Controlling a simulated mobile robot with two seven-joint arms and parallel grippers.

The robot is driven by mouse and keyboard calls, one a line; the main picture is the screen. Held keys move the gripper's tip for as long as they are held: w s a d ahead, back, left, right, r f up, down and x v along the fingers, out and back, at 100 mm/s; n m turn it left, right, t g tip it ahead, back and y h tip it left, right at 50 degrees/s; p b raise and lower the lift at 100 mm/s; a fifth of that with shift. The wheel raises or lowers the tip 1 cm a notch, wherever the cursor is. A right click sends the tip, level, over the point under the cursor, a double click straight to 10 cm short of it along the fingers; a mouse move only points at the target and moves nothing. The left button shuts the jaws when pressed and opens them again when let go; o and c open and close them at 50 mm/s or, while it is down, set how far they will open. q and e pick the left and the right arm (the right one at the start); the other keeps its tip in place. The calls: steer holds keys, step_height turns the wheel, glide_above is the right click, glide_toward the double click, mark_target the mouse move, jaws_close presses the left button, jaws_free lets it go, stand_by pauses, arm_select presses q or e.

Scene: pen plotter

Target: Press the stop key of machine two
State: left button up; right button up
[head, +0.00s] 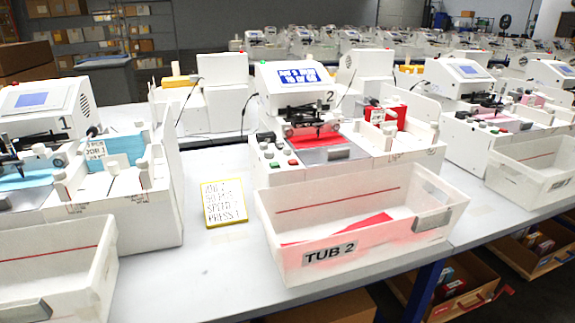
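Machine two (281,107) is a white plotter at the centre, marked with a "2" and with a lit blue and white screen (298,75). A green lamp shows on its top. Its small key panel (280,156) is at the front left of its deck, with several small keys, some red and some green. The key labels are too small to read, so I cannot tell which is the stop key. Red material lies under its pen carriage (310,132). Neither of my grippers is in view.
A white bin marked TUB 2 (331,252) stands before machine two with red pieces inside. A yellow-edged note card (224,202) lies left of it. Machine one (46,103) stands left with its own bin (60,268); another plotter (466,78) stands right. Bare table shows around the card.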

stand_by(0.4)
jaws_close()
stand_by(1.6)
